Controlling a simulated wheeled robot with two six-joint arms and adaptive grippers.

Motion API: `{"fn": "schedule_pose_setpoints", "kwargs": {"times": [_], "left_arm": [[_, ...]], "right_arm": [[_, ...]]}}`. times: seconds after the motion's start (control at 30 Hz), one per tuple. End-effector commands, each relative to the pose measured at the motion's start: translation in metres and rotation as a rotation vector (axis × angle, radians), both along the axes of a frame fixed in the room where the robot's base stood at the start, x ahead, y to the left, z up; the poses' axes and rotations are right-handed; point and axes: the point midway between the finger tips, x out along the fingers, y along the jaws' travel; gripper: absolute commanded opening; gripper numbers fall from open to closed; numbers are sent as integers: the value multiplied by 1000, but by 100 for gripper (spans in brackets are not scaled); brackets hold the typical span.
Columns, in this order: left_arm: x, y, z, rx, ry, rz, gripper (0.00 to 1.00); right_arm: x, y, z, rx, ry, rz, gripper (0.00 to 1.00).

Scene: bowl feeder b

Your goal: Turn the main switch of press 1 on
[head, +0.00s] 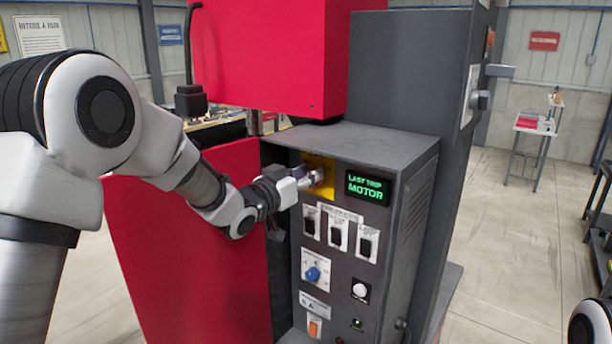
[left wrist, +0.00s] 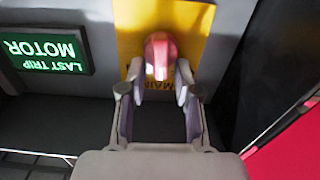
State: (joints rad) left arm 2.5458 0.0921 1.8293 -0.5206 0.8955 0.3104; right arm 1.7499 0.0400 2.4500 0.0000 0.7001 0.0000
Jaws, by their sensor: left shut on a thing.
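The main switch is a red knob on a yellow plate (head: 322,162) at the top left of the grey control panel. In the left wrist view the knob (left wrist: 160,54) shows end-on, roughly in line with the picture's vertical, in front of the yellow plate (left wrist: 203,20). An upside-down label reading "MAIN" is partly hidden by the fingers. My left gripper (head: 312,178) reaches the knob from the left, its fingers (left wrist: 158,85) shut on either side of it. In the head view the gripper mostly hides the knob. My right gripper is out of view.
A green-lit display (head: 367,188) reads "LAST TRIP MOTOR" right of the switch. Below are several black switches (head: 338,237), a blue rotary knob (head: 313,273) and an orange rocker (head: 315,327). A red panel (head: 190,250) stands left of the cabinet.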

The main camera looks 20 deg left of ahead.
Motion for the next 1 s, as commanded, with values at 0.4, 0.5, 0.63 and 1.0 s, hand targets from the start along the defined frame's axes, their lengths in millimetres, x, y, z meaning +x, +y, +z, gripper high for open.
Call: {"fn": "schedule_pose_setpoints", "kwargs": {"times": [0.4, 0.5, 0.63, 1.0], "left_arm": [[0, -2, -5, 72, -23, -1, 0], [-1, -3, -6, 123, -42, -1, 0], [-1, -4, -8, 205, -72, -1, 0], [-3, -8, -10, 505, -181, 0, 0]], "right_arm": [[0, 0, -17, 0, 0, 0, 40], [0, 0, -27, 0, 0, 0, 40], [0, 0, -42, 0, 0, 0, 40], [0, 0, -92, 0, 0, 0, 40]]}}
